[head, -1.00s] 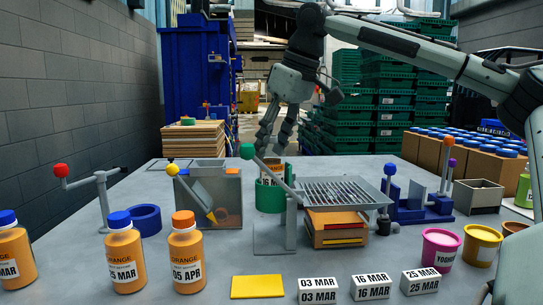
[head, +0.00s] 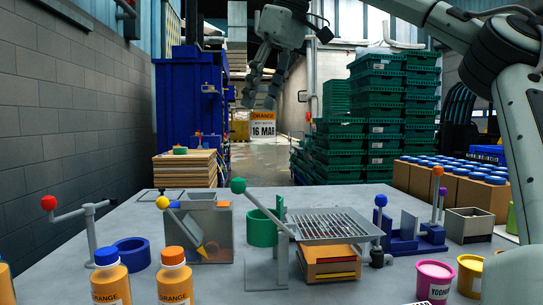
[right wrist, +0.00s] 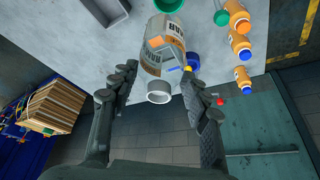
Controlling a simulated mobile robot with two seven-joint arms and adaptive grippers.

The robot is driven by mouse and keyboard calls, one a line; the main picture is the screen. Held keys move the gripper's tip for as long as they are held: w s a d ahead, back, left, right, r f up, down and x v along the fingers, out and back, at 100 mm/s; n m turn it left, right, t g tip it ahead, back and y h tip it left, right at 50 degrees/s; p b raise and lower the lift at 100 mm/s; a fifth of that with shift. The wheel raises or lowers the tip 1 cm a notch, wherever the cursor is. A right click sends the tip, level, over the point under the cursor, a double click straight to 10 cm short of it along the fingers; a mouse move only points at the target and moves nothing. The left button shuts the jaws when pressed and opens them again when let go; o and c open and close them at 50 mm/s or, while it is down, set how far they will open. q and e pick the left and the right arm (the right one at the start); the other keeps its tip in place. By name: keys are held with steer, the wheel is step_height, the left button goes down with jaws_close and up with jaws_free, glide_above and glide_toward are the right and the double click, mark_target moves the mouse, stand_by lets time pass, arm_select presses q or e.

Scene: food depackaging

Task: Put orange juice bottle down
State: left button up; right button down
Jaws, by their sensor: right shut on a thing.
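The orange juice bottle (head: 263,124) has a label reading ORANGE and 16 MAR. My right gripper (head: 258,102) is shut on its upper end and holds it in the air, clear of the table and beyond its far edge in the head view. In the right wrist view the bottle (right wrist: 160,55) looks pale and clear, with an uncapped white neck between the fingers (right wrist: 160,74). The green ring holder (head: 262,230) on the table is empty of this bottle. My left gripper is not in view.
Green crates (head: 385,110) and a wooden stack (head: 185,168) stand behind.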

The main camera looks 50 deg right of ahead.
steer(key=w+d+f+m+g+h, duration=0.1)
steer(key=w+d+f+m+h, duration=0.1)
steer(key=w+d+f+m, duration=0.45)
steer(key=w+d+f+m+h, duration=0.2)
steer(key=w+d+f+m, duration=0.1)
steer(key=d+f, duration=0.65)
step_height(320, 180, down, 9)
steer(key=d, duration=0.2)
steer(key=shift+f, duration=0.1)
